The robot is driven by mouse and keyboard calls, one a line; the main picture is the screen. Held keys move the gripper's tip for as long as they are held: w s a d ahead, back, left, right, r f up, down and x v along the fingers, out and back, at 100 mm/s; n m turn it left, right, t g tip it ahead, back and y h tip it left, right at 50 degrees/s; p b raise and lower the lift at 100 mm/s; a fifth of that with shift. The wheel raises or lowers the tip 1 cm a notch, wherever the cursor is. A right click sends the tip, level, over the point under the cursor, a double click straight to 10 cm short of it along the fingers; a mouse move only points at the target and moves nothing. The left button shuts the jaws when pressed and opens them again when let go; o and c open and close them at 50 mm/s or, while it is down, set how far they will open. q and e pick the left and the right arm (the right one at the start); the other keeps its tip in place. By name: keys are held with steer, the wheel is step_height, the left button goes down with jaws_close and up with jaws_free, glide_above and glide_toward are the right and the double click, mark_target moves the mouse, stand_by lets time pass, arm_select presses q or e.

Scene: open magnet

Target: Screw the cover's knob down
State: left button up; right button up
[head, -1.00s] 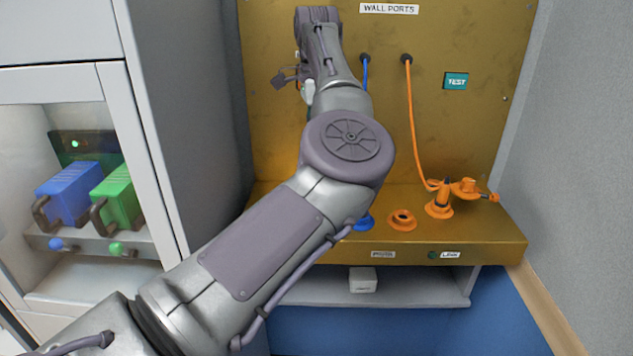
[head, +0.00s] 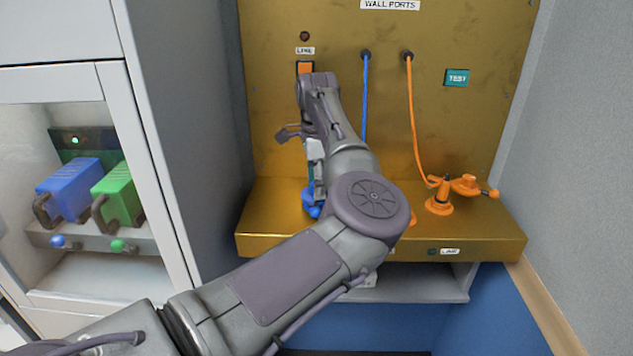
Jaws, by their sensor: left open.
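A blue fitting (head: 312,205) stands on the left part of the brass ledge, partly hidden by my left arm. I cannot tell how its cover and knob sit. An orange fitting (head: 439,207) stands further right, with an orange cap (head: 467,186) and a small side knob (head: 492,194) beside it. My left gripper (head: 297,142) is above the blue fitting, in front of the brass back panel. It is open, largely hidden by its own wrist, and no held thing shows. My right gripper is not in view.
A blue cable (head: 365,100) and an orange cable (head: 412,110) hang from the wall ports. An orange switch (head: 305,69) and a teal TEST plate (head: 457,78) are on the panel. A cabinet at left holds a blue box (head: 68,190) and a green box (head: 115,190).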

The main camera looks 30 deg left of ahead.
arm_select(q)
steer(key=c, duration=1.1)
jaws_close()
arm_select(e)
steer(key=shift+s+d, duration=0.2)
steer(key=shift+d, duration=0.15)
arm_select(q)
steer(key=shift+m, duration=0.3)
